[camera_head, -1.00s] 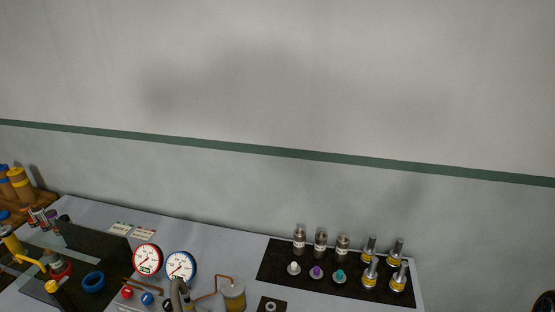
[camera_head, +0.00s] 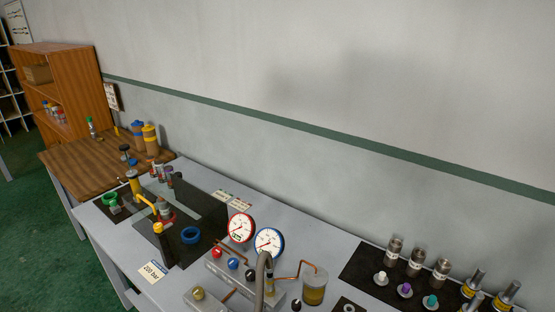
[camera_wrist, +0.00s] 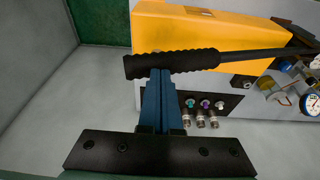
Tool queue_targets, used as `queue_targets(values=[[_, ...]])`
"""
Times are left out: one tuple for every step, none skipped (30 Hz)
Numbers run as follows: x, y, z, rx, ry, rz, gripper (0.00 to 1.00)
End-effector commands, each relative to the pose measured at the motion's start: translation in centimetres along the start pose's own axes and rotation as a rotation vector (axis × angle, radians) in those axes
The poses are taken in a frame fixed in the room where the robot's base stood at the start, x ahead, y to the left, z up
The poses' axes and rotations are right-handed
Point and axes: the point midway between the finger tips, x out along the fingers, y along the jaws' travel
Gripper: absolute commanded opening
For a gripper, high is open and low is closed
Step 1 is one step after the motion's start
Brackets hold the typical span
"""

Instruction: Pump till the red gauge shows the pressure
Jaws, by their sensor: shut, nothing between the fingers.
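The red-rimmed gauge (camera_head: 241,227) stands on the bench in the head view, left of a blue-rimmed gauge (camera_head: 269,241). Its needle seems to point to the lower left; the numbers are too small to read. The wrist view shows a yellow pump body (camera_wrist: 185,30) and its dark lever (camera_wrist: 255,54) with a black ribbed grip (camera_wrist: 172,63). My gripper (camera_wrist: 160,76) has its blue fingers together, with tips at the ribbed grip; I cannot tell whether they touch it. My gripper is not in the head view. A white card (camera_head: 152,271) seems to read 200 bar.
Red, blue and black knobs sit below the gauges on a valve block (camera_head: 226,268). A jar of yellowish fluid (camera_head: 314,287) stands right of it.

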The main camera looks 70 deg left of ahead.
Motion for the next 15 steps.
queue_targets(values=[[0.8,0.1,0.2,0.000,-0.002,-0.002,0.00],[1.1,0.1,0.3,0.000,-0.002,-0.002,0.00],[1.5,0.2,0.4,-0.001,-0.002,-0.002,0.00],[1.7,0.3,0.5,-0.001,-0.003,-0.003,0.00],[2.0,0.3,0.5,0.000,-0.003,-0.003,0.00],[2.3,0.4,0.6,0.000,-0.003,-0.003,0.00],[2.6,0.5,0.7,0.000,-0.003,-0.003,0.00],[2.8,0.6,0.7,0.000,-0.002,-0.003,0.00],[3.2,0.7,0.8,0.000,-0.002,-0.003,0.00],[3.4,0.7,0.9,0.000,-0.002,-0.003,0.00],[3.7,0.8,0.9,0.000,-0.002,-0.004,0.00],[4.0,0.9,1.0,-0.001,-0.002,-0.004,0.00],[4.2,1.0,1.1,-0.001,-0.002,-0.004,0.00],[4.3,1.0,1.1,-0.001,-0.002,-0.004,0.00],[4.5,1.1,1.1,-0.001,-0.002,-0.003,0.00]])
